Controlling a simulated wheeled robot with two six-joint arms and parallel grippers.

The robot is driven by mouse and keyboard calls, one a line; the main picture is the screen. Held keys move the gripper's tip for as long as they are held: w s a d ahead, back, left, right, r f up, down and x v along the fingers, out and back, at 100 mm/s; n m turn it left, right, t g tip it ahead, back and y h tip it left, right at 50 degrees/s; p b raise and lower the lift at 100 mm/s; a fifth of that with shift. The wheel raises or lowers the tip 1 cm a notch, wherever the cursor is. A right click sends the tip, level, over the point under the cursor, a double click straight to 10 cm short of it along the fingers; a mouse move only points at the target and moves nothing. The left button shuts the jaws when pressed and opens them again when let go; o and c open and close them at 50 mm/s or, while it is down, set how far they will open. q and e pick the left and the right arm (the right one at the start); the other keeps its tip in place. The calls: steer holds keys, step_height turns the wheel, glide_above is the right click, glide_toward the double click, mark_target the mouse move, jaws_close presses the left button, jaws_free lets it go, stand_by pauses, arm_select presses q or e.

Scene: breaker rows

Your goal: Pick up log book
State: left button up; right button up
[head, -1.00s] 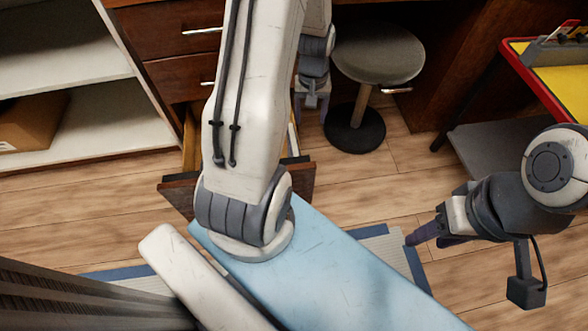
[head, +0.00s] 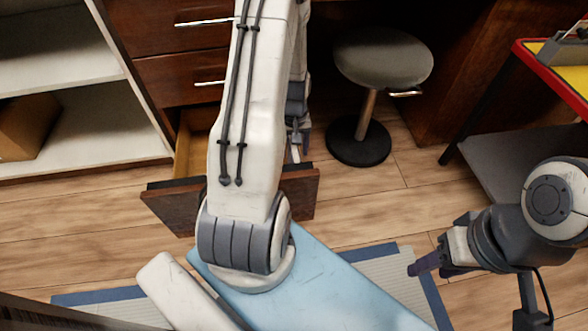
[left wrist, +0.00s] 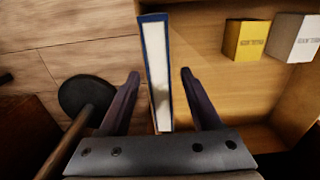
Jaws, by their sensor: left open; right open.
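The log book shows in the left wrist view as a narrow upright slab with a blue edge and a white inside (left wrist: 160,70). It stands at the side of the open drawer (left wrist: 215,85), which also shows in the head view (head: 170,205). My left gripper (left wrist: 158,75) is open, one finger on each side of the book, with gaps visible. In the head view my left gripper (head: 298,138) is at the drawer's right side, partly hidden by my arm. My right gripper (head: 418,267) is open and empty, away on the right.
A yellow box (left wrist: 246,40) and a white box (left wrist: 293,38) lie in the drawer. A stool (head: 383,58) stands right of the drawer. A red-edged yellow-topped cart (head: 560,85) is at the right. Open shelves (head: 75,120) are at the left.

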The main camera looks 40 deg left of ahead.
arm_select(q)
step_height(320, 180, down, 3)
steer(key=shift+f+b, duration=0.2)
steer(key=shift+b, duration=0.65)
steer(key=shift+r, duration=0.1)
arm_select(e)
step_height(320, 180, down, 2)
steer(key=shift+f, duration=0.25)
arm_select(q)
jaws_close()
